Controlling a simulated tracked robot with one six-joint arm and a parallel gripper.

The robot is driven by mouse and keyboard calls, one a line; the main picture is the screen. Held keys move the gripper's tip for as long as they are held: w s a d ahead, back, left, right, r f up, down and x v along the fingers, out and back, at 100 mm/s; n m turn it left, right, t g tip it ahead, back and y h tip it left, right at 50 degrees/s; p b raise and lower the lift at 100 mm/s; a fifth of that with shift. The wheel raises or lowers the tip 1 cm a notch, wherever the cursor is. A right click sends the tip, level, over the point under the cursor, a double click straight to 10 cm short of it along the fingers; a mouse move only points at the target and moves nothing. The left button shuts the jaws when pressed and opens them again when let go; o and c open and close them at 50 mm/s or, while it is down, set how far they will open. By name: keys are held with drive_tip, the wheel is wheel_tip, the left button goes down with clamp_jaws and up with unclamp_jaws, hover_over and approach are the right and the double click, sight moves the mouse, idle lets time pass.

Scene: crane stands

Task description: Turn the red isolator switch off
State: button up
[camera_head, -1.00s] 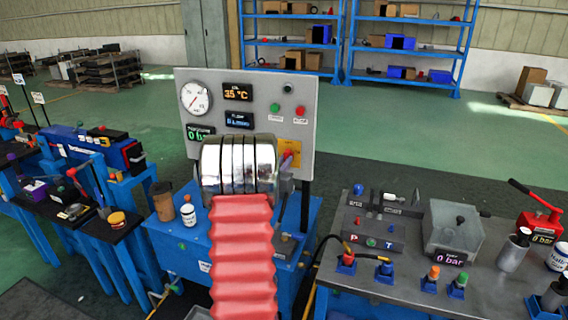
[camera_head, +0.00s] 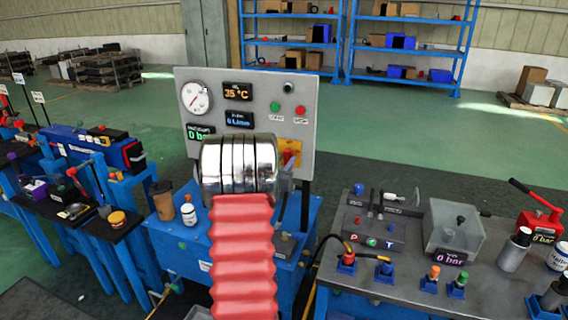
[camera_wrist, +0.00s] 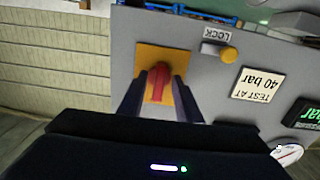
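The red isolator switch handle (camera_wrist: 160,74) stands on a yellow-orange plate (camera_wrist: 145,53) on the grey panel. It points roughly up and down in the wrist view, which shows the panel upside down. My gripper (camera_wrist: 160,88) is at the switch, with one dark finger on each side of the handle. The fingers are apart, and small gaps seem to show beside the handle; contact cannot be told. In the head view the yellow plate (camera_head: 293,146) shows at the panel's lower right, and my gripper partly hides the handle.
The grey panel (camera_head: 255,83) carries a round gauge (camera_head: 195,98), displays, and green and red buttons. In the wrist view a yellow knob (camera_wrist: 229,55) by a "LOCK" label and a "TEST AT 40 bar" label (camera_wrist: 262,84) are beside the switch. A blue bench (camera_head: 165,240) stands below.

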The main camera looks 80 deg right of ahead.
drive_tip(key=shift+a, duration=0.15)
drive_tip(key=w+a, duration=0.1)
drive_tip(key=a, duration=1.2)
drive_tip(key=shift+w+a, duration=0.15)
drive_tip(key=shift+a, duration=0.05)
idle(0.4)
